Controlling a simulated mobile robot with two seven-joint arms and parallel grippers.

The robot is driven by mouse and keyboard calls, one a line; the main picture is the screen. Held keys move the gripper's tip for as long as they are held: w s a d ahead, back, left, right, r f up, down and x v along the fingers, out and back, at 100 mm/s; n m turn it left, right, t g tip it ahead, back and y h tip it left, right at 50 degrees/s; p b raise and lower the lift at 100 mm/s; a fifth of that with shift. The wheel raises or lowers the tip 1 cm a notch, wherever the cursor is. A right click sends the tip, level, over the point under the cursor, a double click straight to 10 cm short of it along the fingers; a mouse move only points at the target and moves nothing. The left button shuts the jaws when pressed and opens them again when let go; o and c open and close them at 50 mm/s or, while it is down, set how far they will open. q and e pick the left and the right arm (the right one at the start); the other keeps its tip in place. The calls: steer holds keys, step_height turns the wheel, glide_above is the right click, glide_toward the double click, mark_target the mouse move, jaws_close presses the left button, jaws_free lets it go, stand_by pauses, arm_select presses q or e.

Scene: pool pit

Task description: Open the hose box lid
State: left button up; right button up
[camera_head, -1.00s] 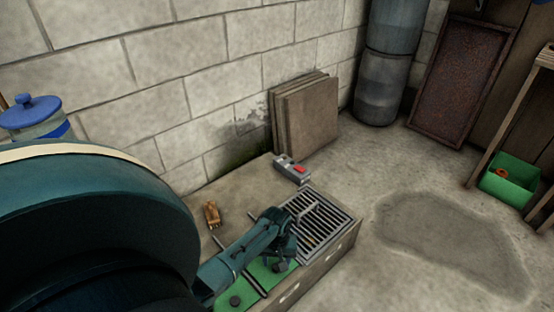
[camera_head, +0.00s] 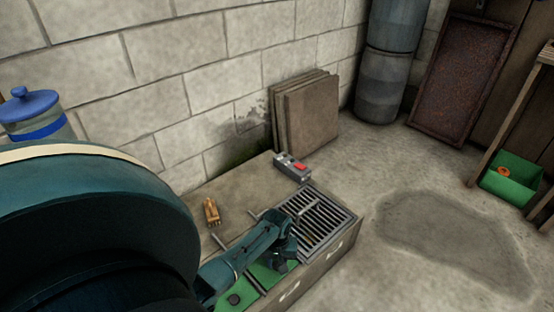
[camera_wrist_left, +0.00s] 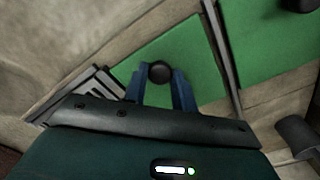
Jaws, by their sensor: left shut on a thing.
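A low box with green lids stands against the wall in the head view. One green lid (camera_head: 262,274) lies flat beside a grate, partly covered by my left arm. My left gripper (camera_head: 287,260) is down at this lid. In the left wrist view its blue fingers (camera_wrist_left: 161,90) are shut on a round black knob (camera_wrist_left: 160,71) on the green lid (camera_wrist_left: 195,52). A second green panel (camera_wrist_left: 272,45) lies beyond a dark bar, with its own black knob (camera_wrist_left: 298,4). I cannot tell which lid is the hose box's. My right gripper is not in view.
A metal grate (camera_head: 322,226) adjoins the green lid. A grey box with a red switch (camera_head: 294,167) and a brown brush-like thing (camera_head: 211,211) lie on the ledge. Slabs (camera_head: 311,118) lean on the wall.

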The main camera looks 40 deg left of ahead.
arm_select(q)
jaws_close()
steer(key=a, duration=0.7)
steer(key=w+a, duration=0.1)
steer(key=a, duration=0.2)
steer(key=shift+a+f+b, duration=0.1)
steer(key=shift+a+b, duration=0.1)
steer(key=shift+b, duration=0.1)
steer(key=shift+a, duration=0.2)
steer(key=o, duration=0.8)
jaws_free()
steer(key=shift+o, duration=0.2)
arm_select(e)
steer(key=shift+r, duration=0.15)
